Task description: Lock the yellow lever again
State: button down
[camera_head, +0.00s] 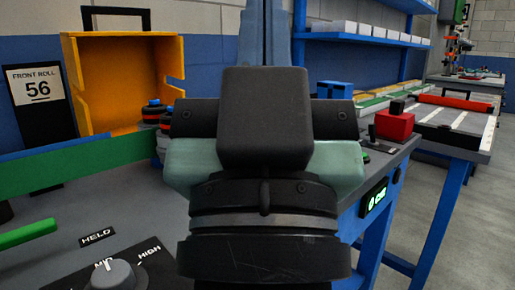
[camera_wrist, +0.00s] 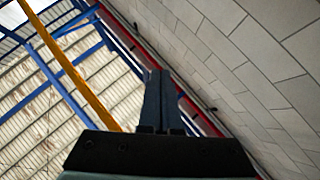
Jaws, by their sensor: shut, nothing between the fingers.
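No yellow lever can be made out in either view. Part of the worktop (camera_head: 140,205) is hidden behind my arm, which fills the middle of the head view. My gripper's fingers (camera_head: 264,30) rise behind the black wrist housing to the top edge. In the wrist view my gripper (camera_wrist: 160,75) is shut and empty, its fingers together. It points at the ceiling and a block wall, with no task object near the fingertips.
An orange-yellow open box (camera_head: 125,85) stands at the back left beside a "FRONT ROLL 56" sign (camera_head: 38,95). A grey dial (camera_head: 112,275) is front left, near a green bar (camera_head: 27,234). A red box (camera_head: 393,127) and a small black stick (camera_head: 373,134) are right.

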jog(key=w+a+r+m+g+p, duration=0.1)
jog(key=w+a+r+g+p, duration=0.3)
jog(key=w+p, duration=0.55)
jog(key=w+a+f+m+g+p, duration=0.1)
jog(key=a+f+m+g+p, duration=0.45)
jog(key=p, duration=0.95)
jog(key=s+f+m+g+h+p, duration=0.1)
jog(key=s+f+g+h+p, duration=0.2)
jog(key=s+p, duration=0.5)
jog(key=s+f+m+g+h+p, duration=0.1)
jog(key=s+f+g+h+p, duration=0.2)
jog(key=s+f+g+p, duration=0.3)
jog(key=s+g+p, duration=0.1)
jog(key=s+p, duration=0.2)
jog(key=p, duration=0.1)
jog(key=shift+f+g+h, duration=0.25)
jog(key=shift+g+h, duration=0.1)
jog(key=shift+h, duration=0.05)
jog(key=shift+m, duration=0.25)
